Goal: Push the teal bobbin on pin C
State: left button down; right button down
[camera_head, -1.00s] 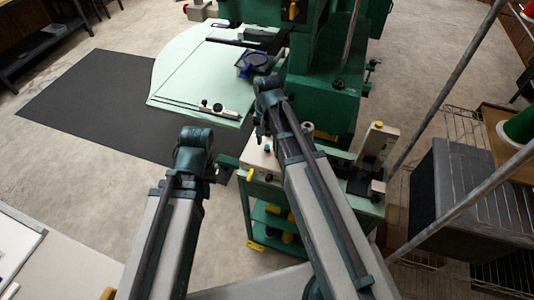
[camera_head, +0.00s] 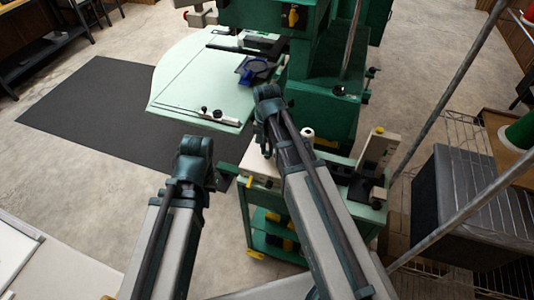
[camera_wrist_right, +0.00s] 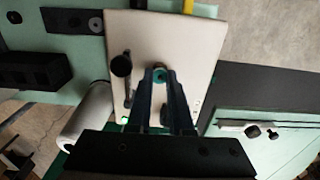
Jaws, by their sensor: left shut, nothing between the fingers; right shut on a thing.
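In the right wrist view, the teal bobbin (camera_wrist_right: 160,75) is a small teal ring with a dark centre, between the fingertips of my right gripper (camera_wrist_right: 162,84). That gripper is shut on it, over a pale board (camera_wrist_right: 188,50). A dark round-topped pin (camera_wrist_right: 121,66) stands left of the bobbin. No pin letters are readable, and I cannot tell whether a pin is inside the bobbin. In the head view, the pale board (camera_head: 259,164) sits on the green cart, partly hidden by my right arm. My left gripper (camera_head: 217,181) is shut and empty, left of the cart.
A white spool (camera_head: 308,133) and a cream upright block (camera_head: 381,147) stand on the cart (camera_head: 246,215). A green machine (camera_head: 325,95) with a pale green table (camera_head: 190,85) is behind. A grey metal pole (camera_head: 452,92) and black bin (camera_head: 465,195) are at right.

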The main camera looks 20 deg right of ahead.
aim_at(267, 153)
jog(key=shift+r, duration=0.25)
jog(key=shift+r+p, duration=1.55)
jog(key=shift+p, duration=0.2)
